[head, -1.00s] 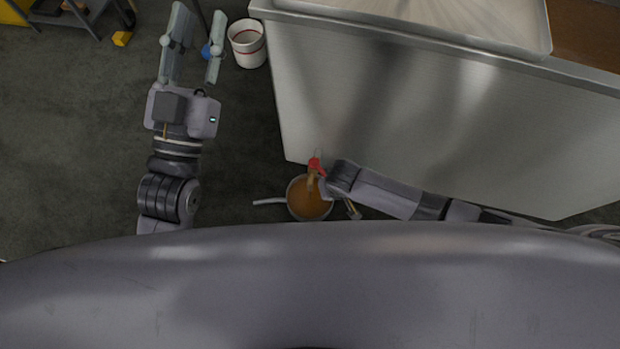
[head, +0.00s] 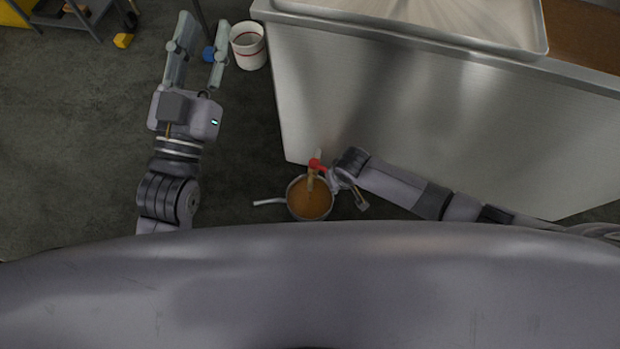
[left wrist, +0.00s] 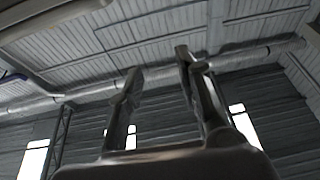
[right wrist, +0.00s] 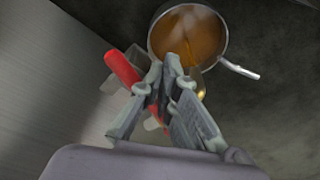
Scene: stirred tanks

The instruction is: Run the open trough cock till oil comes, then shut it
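The trough cock has a red lever (head: 317,166) low by the steel trough's corner; the lever also shows in the right wrist view (right wrist: 124,68). A tan streak (head: 310,181) runs below it into a saucepan (head: 291,203) holding orange-brown liquid. In the right wrist view the pan (right wrist: 223,52) shows a streak in its liquid. My right gripper (head: 332,176) is beside the lever; its fingertips (right wrist: 165,72) are close together, with the lever passing behind them. I see no firm hold on it. My left gripper (head: 198,38) is open and empty, away from the cock.
The steel trough (head: 420,120) stands at the right, with a tray (head: 420,20) on top. A white bucket (head: 248,46) with a red band stands near my left gripper. A yellow block (head: 123,40) lies at upper left.

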